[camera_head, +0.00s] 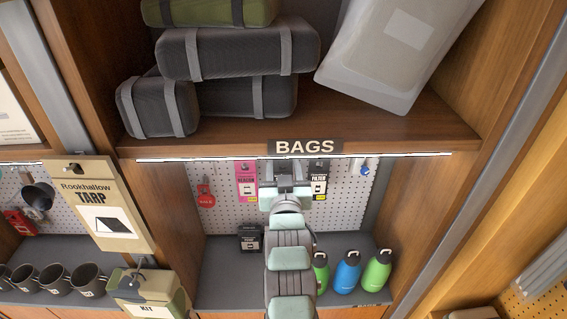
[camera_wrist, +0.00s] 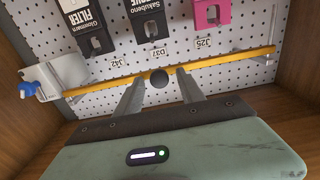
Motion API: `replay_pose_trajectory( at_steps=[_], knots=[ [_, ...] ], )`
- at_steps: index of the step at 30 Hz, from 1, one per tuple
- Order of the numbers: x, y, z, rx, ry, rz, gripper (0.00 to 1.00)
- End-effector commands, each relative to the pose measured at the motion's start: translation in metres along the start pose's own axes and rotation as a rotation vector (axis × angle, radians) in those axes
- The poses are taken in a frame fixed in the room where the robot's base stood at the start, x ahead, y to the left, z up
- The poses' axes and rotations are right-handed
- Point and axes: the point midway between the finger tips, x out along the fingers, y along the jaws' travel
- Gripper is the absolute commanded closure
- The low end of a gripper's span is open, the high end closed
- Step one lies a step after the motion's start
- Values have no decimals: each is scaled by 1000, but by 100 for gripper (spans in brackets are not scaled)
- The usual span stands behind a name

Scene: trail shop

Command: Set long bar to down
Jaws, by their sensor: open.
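The long bar (camera_wrist: 225,62) is a thin yellow-orange strip in the wrist view, running slightly tilted across the white pegboard. A round dark knob (camera_wrist: 159,77) sits near its middle. My gripper (camera_wrist: 160,79) is open, its two grey fingers pointing at the bar on either side of the knob; I cannot tell whether they touch it. Nothing is held. In the head view my arm reaches into the bay under the BAGS sign and hides the bar from sight.
Hanging packets, a black-and-white filter pack (camera_wrist: 85,22) and a pink one (camera_wrist: 210,12), are close to the bar. A grey bracket with a blue knob (camera_wrist: 28,89) is at its left end. Green and blue bottles (camera_head: 347,272) stand right of my arm. Wooden walls flank the bay.

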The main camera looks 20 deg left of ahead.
Motion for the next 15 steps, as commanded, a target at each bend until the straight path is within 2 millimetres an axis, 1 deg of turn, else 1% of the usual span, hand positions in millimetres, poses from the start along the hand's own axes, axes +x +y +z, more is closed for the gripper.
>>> replay_pose_trajectory(
  at_steps=[7,15],
  knots=[
    [0,0,0,0,0,0,54],
    [0,0,0,0,0,0,76]
  ],
)
